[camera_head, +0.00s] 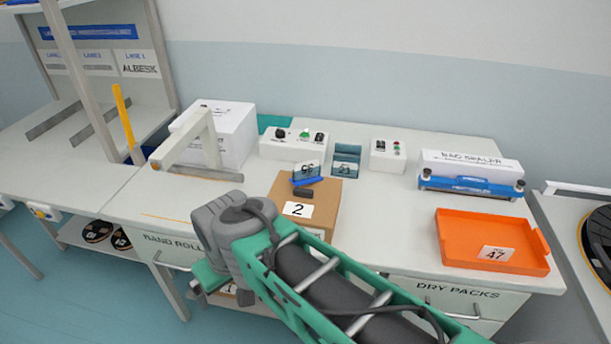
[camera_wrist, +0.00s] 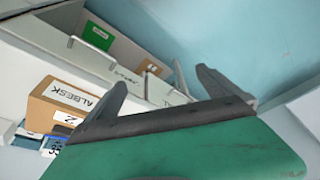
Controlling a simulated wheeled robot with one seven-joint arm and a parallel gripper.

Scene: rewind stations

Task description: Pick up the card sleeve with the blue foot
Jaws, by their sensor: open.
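A small card sleeve (camera_head: 307,170) with a white label stands at the back of the cardboard box, with a bright blue foot (camera_head: 308,181) at its base. A second dark teal sleeve (camera_head: 346,160) stands just right of it; I see no bright blue foot on that one. My gripper (camera_wrist: 160,82) is open and empty in the wrist view, its two fingers spread wide. In the head view my arm hides most of it, low in front of the counter, apart from the sleeves. A labelled piece (camera_wrist: 53,148) at the wrist view's left edge may be a sleeve; I cannot tell which.
The cardboard box (camera_head: 322,208) marked 2 sits at the counter's front. Control boxes (camera_head: 293,144) stand behind, a white frame (camera_head: 196,150) left. An orange tray (camera_head: 491,237) and bag sealer (camera_head: 471,180) are right.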

